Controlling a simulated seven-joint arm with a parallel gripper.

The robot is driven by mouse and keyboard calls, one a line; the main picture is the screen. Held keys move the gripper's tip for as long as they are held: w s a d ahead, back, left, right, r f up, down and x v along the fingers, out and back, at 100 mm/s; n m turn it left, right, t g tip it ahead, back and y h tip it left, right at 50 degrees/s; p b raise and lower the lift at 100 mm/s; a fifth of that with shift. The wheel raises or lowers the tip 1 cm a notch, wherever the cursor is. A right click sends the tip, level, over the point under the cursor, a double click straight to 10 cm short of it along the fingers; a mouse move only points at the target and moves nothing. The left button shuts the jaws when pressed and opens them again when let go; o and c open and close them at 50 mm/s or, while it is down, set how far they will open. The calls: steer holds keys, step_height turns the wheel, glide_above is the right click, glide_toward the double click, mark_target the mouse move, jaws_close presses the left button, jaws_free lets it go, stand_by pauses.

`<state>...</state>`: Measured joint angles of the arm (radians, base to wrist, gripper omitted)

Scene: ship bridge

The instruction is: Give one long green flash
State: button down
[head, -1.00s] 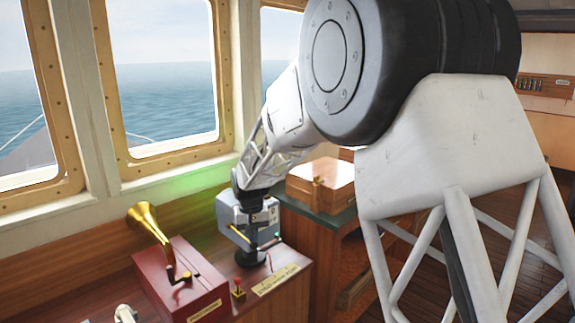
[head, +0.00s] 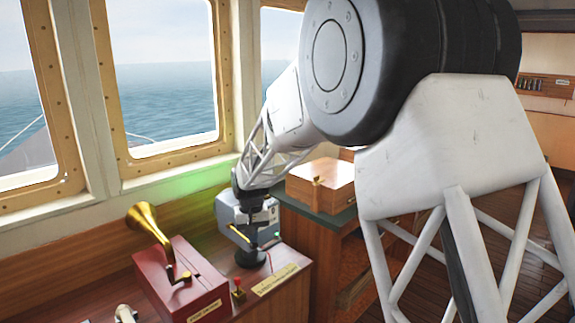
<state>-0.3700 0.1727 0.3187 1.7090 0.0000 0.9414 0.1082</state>
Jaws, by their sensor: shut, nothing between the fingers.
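A blue-grey signal lamp (head: 229,212) stands on a dark round base (head: 250,258) on the wooden console, under the windows. A green glow (head: 195,184) shows on the wall and sill to its left. A yellow bar (head: 239,234) shows on the lamp's near side, and a small green spot (head: 277,235) shows at its right. My gripper (head: 268,243) points down at the lamp's near right side, shut with nothing between its fingers. It hides part of the lamp. I cannot tell whether the fingertips touch a lever there.
A red box with a brass horn (head: 184,285) stands left of the lamp. A small red knob (head: 238,282) and a label plate (head: 276,279) sit in front. A wooden box (head: 322,184) stands on the cabinet behind right. My arm blocks much of the right side.

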steer(key=shift+r, duration=1.85)
step_height(320, 180, up, 7)
stand_by(0.3)
